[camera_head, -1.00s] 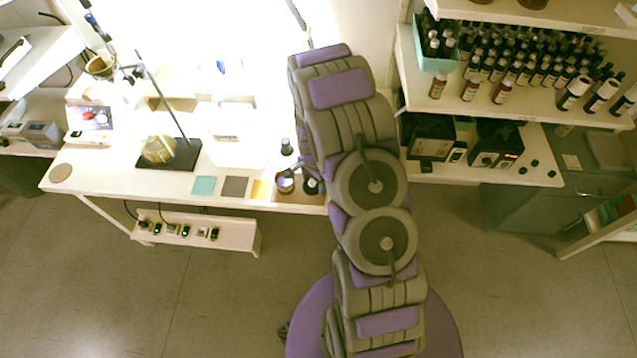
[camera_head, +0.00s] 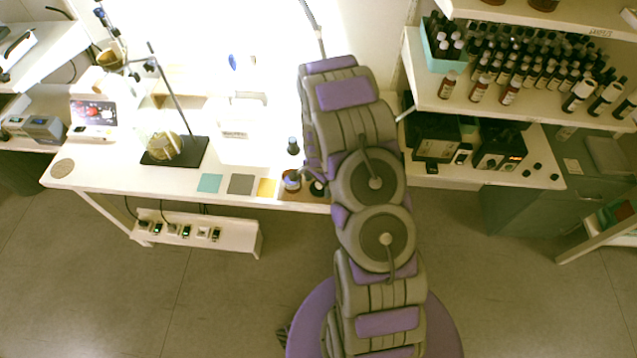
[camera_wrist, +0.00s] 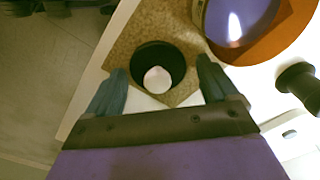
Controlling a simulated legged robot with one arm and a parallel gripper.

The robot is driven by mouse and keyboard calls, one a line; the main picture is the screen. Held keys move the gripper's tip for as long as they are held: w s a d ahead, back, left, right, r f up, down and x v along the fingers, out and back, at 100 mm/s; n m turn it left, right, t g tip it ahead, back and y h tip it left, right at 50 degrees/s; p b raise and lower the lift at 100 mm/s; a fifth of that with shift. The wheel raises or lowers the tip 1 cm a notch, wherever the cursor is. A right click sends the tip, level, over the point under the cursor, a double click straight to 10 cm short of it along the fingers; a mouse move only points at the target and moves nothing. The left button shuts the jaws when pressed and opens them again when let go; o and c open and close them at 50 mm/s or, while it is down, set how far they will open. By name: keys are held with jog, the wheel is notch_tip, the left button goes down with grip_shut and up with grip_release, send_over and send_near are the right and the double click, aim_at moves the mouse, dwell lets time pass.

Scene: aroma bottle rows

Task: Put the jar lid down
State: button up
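The black round jar lid (camera_wrist: 148,54) lies on the brown cork mat (camera_wrist: 135,35) in the wrist view, with a pale white spot showing inside its dark ring. My gripper (camera_wrist: 162,65) is open, with one dark finger on each side of the lid. The open amber jar (camera_wrist: 238,22) is close by at upper right. In the head view the lid (camera_head: 317,188) shows as a dark shape beside the jar (camera_head: 291,180), and my arm hides the gripper.
A dark bottle (camera_wrist: 298,84) stands to the right in the wrist view. Teal (camera_head: 209,183), grey (camera_head: 240,184) and yellow (camera_head: 266,188) squares lie along the table's front edge. A stand with a dark base (camera_head: 175,152) is farther left. Shelves of bottles (camera_head: 525,70) are at right.

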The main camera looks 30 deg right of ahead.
jog(key=shift+o, duration=0.3)
jog(key=shift+d+f, duration=0.15)
jog(key=shift+d, duration=0.8)
jog(key=shift+d+r, duration=0.2)
jog(key=shift+d, duration=0.05)
jog(key=r, duration=0.1)
jog(key=a+r+p, duration=0.1)
jog(key=r, duration=0.3)
jog(key=shift+a, duration=0.4)
notch_tip(320, 180, up, 7)
jog(key=d+p, duration=0.2)
jog(key=s+a+r+n, duration=0.3)
jog(key=s+a+r, duration=0.25)
jog(key=r, duration=0.35)
jog(key=s+a+r+n, duration=0.4)
jog(key=s+a+r, duration=0.15)
jog(key=r, duration=0.35)
jog(key=s+a+r+n, duration=0.1)
jog(key=s+r+n, duration=0.1)
jog(key=s, duration=0.5)
jog(key=s+a+r+n+g, duration=0.1)
jog(key=s+a+r+n, duration=0.1)
jog(key=s, duration=0.5)
jog(key=s+a+r+n, duration=0.2)
jog(key=s+r+n, duration=0.1)
jog(key=s, duration=0.4)
jog(key=shift+s+r+n+g, duration=0.25)
jog(key=shift+r+n+g, duration=0.15)
jog(key=shift+r, duration=0.5)
